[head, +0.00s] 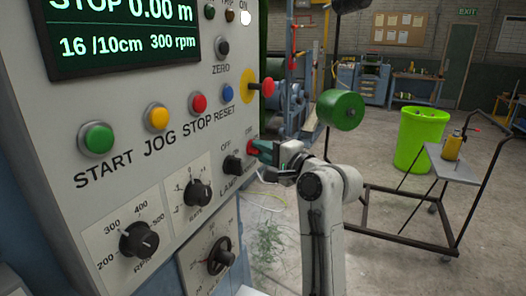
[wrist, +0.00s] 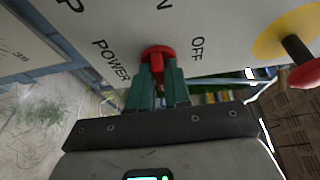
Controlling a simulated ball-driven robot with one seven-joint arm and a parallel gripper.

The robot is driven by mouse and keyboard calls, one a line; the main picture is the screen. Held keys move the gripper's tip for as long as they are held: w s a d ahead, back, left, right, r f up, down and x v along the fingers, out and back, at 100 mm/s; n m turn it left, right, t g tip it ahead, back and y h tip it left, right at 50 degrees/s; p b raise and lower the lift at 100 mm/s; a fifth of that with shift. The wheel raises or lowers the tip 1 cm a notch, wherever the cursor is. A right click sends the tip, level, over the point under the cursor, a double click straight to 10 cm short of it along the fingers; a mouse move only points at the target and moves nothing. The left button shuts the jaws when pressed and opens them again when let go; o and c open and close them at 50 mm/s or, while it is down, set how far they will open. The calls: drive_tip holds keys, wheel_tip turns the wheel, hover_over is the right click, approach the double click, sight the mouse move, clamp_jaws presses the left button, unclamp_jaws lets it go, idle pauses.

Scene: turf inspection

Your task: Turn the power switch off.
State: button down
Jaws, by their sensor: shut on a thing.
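The red power switch (wrist: 158,52) is a round knob with a raised grip on the light grey panel. In the wrist view, POWER is printed to its left, OFF to its right and a partly cut label ending in N above. My gripper (wrist: 158,74) has its green fingers shut on the grip from both sides. In the head view, the red switch (head: 252,147) shows at the panel's right edge, with my gripper (head: 264,151) at it. The fingers cover part of the knob, and I cannot tell which label it points to.
A red emergency knob on a yellow disc (head: 247,86) sticks out above my gripper. The black lamp switch (head: 233,164) is close on the left.

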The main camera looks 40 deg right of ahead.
drive_tip(key=shift+f+n+b, duration=0.2)
drive_tip(key=shift+n+b, duration=0.1)
drive_tip(key=shift+b, duration=0.05)
drive_tip(key=n+t+y+b, duration=0.1)
drive_tip(key=n+y+b, duration=0.1)
drive_tip(key=n+b, duration=0.5)
drive_tip(key=n+t+y+b, duration=0.1)
drive_tip(key=n+y+b, duration=0.2)
drive_tip(key=n+b, duration=0.4)
drive_tip(key=n+t+y+b, duration=0.1)
drive_tip(key=n+y+b, duration=0.2)
drive_tip(key=n+b, duration=0.4)
drive_tip(key=shift+w+d+f+n+b, duration=0.1)
drive_tip(key=shift+d+f+n+b, duration=0.25)
drive_tip(key=shift+b, duration=0.7)
drive_tip(key=shift+r+n+y, duration=0.15)
drive_tip(key=shift+n+y, duration=0.1)
drive_tip(key=shift+y, duration=0.05)
drive_tip(key=c, duration=1.2)
unclamp_jaws()
drive_tip(key=shift+o, duration=0.2)
drive_tip(key=v, duration=1)
drive_tip(key=shift+s+f+b, duration=0.2)
drive_tip(key=shift+s+b, duration=0.15)
